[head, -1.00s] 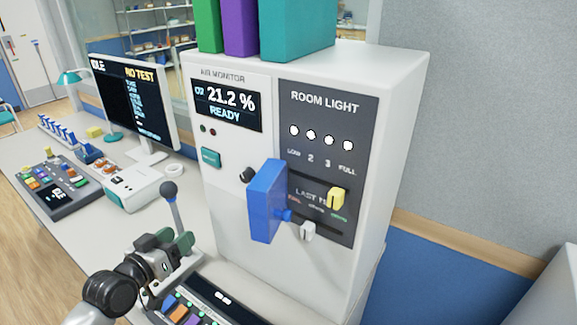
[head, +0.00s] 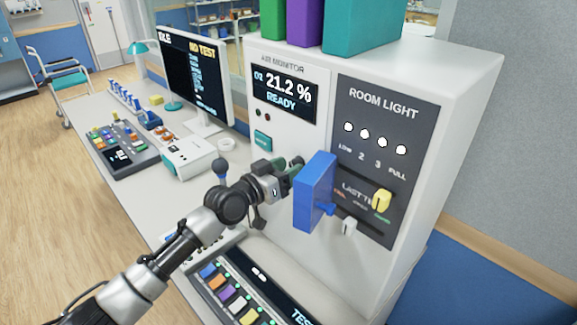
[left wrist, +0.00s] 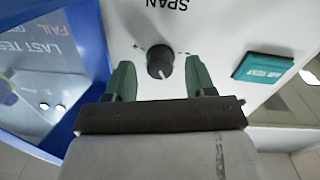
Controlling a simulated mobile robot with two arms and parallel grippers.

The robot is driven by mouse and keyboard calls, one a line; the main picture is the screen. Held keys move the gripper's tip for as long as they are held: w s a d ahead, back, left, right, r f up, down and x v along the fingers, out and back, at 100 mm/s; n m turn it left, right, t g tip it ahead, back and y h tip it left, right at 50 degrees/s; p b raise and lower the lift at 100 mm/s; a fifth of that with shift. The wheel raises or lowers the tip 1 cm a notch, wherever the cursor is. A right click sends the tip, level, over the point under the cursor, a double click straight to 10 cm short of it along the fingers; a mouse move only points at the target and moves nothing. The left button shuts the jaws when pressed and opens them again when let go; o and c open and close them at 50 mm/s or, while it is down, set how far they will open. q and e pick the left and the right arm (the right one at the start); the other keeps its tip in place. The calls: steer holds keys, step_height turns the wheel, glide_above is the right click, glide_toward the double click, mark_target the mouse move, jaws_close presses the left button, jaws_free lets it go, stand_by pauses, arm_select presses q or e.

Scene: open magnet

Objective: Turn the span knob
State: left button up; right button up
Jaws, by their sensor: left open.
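In the left wrist view the fingers stand on either side of the knob, with a gap on each side. In the head view my gripper largely covers the knob. My right gripper is not in view.
A blue plate (head: 316,191) sticks out of the panel just right of my gripper. A teal button (head: 263,141) is to the upper left. Yellow (head: 382,199) and white (head: 349,226) sliders are to the right. A keyed console (head: 245,290) lies below.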

arm_select(q)
steer(key=shift+w+d, duration=0.15)
steer(key=c, duration=0.9)
steer(key=shift+f+n+b, duration=0.1)
steer(key=shift+n+b, duration=0.3)
steer(key=shift+n, duration=0.6)
steer(key=n, duration=0.2)
steer(key=shift+n, duration=0.4)
steer(key=shift+c, duration=0.2)
steer(key=o, duration=0.9)
steer(key=shift+o, duration=0.2)
